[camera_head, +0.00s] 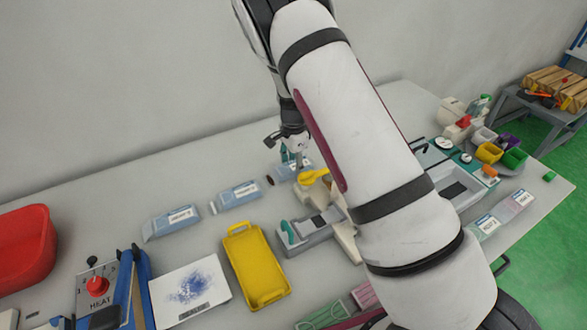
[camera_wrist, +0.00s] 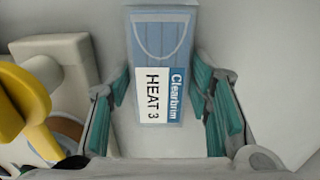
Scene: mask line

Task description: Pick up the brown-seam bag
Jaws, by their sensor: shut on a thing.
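A blue bag (camera_head: 283,173) with a dark brown end lies at the back of the table in the head view, partly hidden by my gripper. In the wrist view the blue bag (camera_wrist: 162,38) carries a white label reading "HEAT 3" and "Clearbrim". My gripper (camera_wrist: 162,88) has its teal finger pads on both sides of this bag, shut on it. In the head view my gripper (camera_head: 291,158) points down at the bag. The bag's seam is not visible in the wrist view. I cannot tell whether the bag is clear of the table.
Two similar blue bags (camera_head: 237,194) (camera_head: 171,222) lie to the left. A yellow tray (camera_head: 232,240) is in front of them. A sealing device with a yellow handle (camera_head: 312,177) stands close to my gripper; its yellow part (camera_wrist: 22,105) shows at left in the wrist view.

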